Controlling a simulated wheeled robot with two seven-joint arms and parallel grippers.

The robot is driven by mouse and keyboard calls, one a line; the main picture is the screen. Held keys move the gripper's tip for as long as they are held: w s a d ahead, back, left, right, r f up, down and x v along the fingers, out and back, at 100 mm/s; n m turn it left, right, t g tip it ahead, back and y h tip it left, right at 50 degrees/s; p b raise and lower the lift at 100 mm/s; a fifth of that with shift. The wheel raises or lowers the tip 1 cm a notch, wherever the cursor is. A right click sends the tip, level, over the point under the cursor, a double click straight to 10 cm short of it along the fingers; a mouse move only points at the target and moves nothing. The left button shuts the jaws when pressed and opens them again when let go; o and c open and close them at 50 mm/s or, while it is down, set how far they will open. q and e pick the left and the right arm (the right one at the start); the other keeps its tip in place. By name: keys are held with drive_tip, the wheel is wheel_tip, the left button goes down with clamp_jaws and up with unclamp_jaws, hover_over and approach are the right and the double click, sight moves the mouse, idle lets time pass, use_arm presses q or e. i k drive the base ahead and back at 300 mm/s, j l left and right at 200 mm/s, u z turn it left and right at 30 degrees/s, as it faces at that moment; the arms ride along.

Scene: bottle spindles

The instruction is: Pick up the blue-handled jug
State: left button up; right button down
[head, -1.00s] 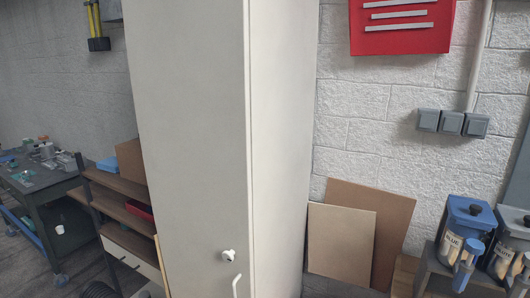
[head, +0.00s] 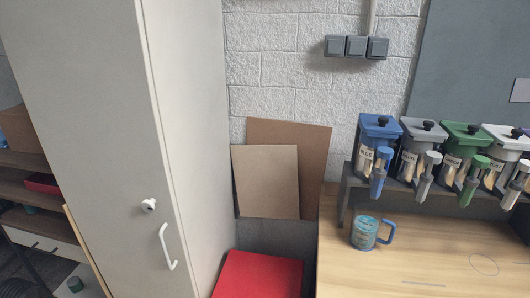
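A jug with a blue handle (head: 366,232) stands upright on the left part of a wooden table in the head view. Its body carries a teal and pale wrap, and its handle points right. It stands just in front of a raised dark shelf with dispensers. Neither of my grippers shows in the head view.
The wooden table (head: 420,265) is mostly clear in front. Blue (head: 378,135), grey (head: 421,140), green (head: 465,142) and white (head: 506,146) dispensers stand on the shelf behind. A red box (head: 258,275) lies left of the table, beside a tall cabinet (head: 95,130). Brown boards (head: 265,180) lean on the wall.

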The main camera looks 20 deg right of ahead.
sight(372, 229)
drive_tip(key=z, duration=1.3)
